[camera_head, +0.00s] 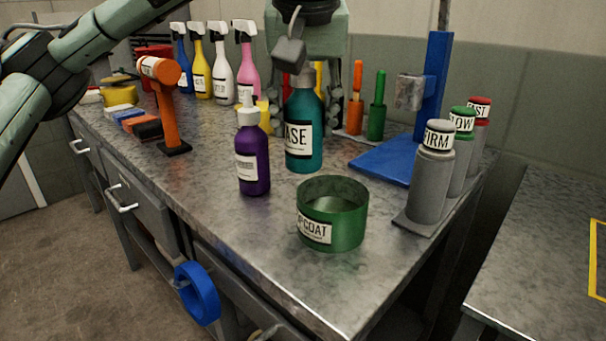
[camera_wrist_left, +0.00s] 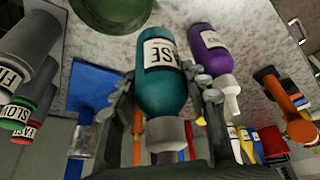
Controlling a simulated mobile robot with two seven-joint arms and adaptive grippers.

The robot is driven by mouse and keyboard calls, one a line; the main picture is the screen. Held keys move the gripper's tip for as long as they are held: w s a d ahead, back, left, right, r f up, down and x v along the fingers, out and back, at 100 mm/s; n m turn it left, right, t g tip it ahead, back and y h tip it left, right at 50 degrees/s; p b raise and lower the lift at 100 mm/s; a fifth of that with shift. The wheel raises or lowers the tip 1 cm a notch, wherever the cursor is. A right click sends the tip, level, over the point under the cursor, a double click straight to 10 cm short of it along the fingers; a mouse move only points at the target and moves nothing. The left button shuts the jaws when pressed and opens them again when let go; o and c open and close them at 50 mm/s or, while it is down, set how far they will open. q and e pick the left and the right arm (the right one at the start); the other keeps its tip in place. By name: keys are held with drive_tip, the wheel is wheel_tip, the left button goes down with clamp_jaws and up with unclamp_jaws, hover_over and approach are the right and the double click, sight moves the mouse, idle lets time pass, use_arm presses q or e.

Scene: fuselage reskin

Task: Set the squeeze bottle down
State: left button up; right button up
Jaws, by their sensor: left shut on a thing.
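A teal squeeze bottle (camera_head: 304,135) with a white label reading "ASE" stands upright at the middle of the metal workbench. Its base is at or very near the top; I cannot tell if it touches. My left gripper (camera_head: 322,85) comes down over its upper part and is shut on it. In the left wrist view the teal bottle (camera_wrist_left: 160,75) lies between the two fingers of the left gripper (camera_wrist_left: 168,92). A purple bottle (camera_head: 252,160) with a white nozzle stands just left of it. My right gripper is not in view.
A green "TOPCOAT" ring-shaped holder (camera_head: 350,225) stands in front, bare inside. Grey canisters (camera_head: 430,180) stand at the right, a blue stand (camera_head: 390,160) behind. Spray bottles (camera_head: 222,75) line the back, an orange hammer-like tool (camera_head: 165,105) at the left. The bench's front left is clear.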

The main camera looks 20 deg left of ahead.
sight(304, 159)
use_arm(q)
drive_tip(key=shift+f, duration=3.15)
drive_tip(key=shift+f, duration=0.15)
drive_tip(key=o, duration=1.3)
